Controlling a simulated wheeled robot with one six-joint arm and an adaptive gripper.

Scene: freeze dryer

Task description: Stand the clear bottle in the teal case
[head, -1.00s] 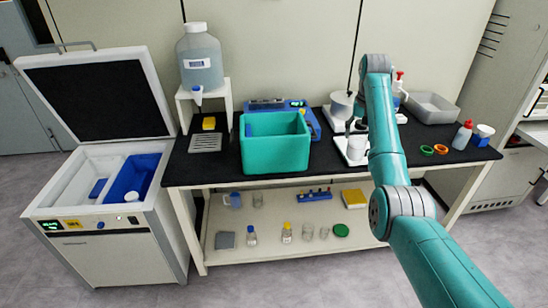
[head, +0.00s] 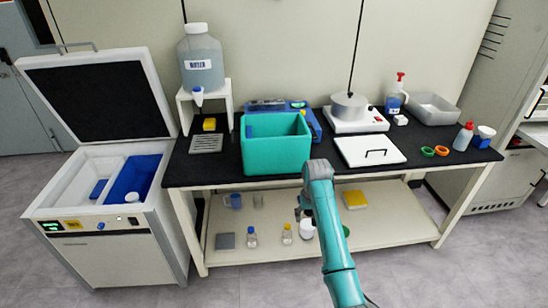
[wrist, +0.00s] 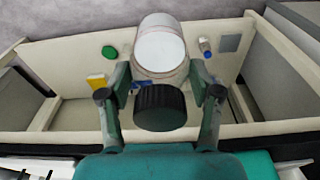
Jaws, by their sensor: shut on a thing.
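The teal case (head: 277,156) stands open-topped on the black bench, left of centre in the head view. My gripper (wrist: 160,93) is shut on the clear bottle (wrist: 158,72), which has a black ribbed cap and a pale, whitish body. One finger is on each side of it. In the head view my gripper (head: 303,213) hangs in front of the bench, below and to the right of the case, with the bottle's pale end (head: 307,229) showing under it. The bottle is outside the case. The case's floor is hidden.
A white panel with a black handle (head: 370,151) and a hotplate (head: 356,123) are right of the case. A water carboy (head: 200,60) on a stand is left. The lower shelf (head: 395,225) holds bottles and a yellow box (head: 355,199). An open freeze dryer (head: 100,250) stands left.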

